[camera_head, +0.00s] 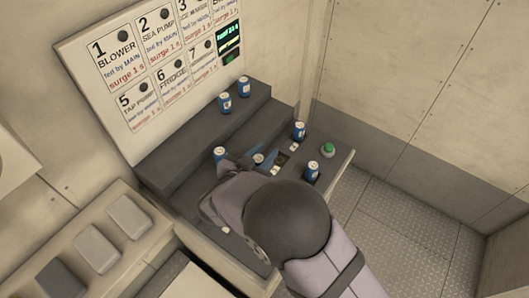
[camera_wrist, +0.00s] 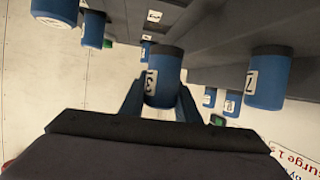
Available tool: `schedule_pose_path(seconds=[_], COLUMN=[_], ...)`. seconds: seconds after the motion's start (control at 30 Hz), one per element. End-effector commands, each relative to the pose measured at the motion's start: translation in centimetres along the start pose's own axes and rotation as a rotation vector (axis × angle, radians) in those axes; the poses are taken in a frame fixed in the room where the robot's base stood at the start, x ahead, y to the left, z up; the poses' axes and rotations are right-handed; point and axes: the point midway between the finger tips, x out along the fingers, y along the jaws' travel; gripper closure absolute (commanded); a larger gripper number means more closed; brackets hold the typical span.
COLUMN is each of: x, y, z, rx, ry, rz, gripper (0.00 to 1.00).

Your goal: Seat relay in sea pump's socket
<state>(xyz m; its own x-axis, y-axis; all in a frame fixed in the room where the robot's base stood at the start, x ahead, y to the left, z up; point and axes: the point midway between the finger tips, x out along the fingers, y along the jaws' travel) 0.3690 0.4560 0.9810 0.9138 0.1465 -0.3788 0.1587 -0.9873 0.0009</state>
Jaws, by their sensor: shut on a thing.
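My gripper (camera_wrist: 160,98) is shut on a blue cylindrical relay (camera_wrist: 163,72) with a dark end. Its white label seems to read 3, but the turned view makes this unsure. In the head view the held relay (camera_head: 258,159) shows a pale top, low over the dark stepped bench (camera_head: 210,135), mostly hidden by my arm. Pale-marked dark openings (camera_head: 280,159), perhaps sockets, lie just right of it. I cannot tell which is the sea pump's. The wall chart (camera_head: 125,90) lists 2 as SEA PUMP (camera_head: 157,30).
Other blue relays stand on the bench: left of my gripper (camera_head: 219,154), at right (camera_head: 299,130), at front right (camera_head: 313,170), and two on the upper step (camera_head: 234,95). A green button (camera_head: 327,150) sits near the right edge. The floor at right is clear.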

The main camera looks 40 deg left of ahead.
Motion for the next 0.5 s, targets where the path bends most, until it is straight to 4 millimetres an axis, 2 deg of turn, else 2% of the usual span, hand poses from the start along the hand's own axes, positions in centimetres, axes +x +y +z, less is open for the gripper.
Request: schedule_pose_path(seconds=[0.5], x=[1.3], y=[0.0], z=[3.1], rx=[0.000], ry=[0.001], rz=[0.000], gripper=[0.95])
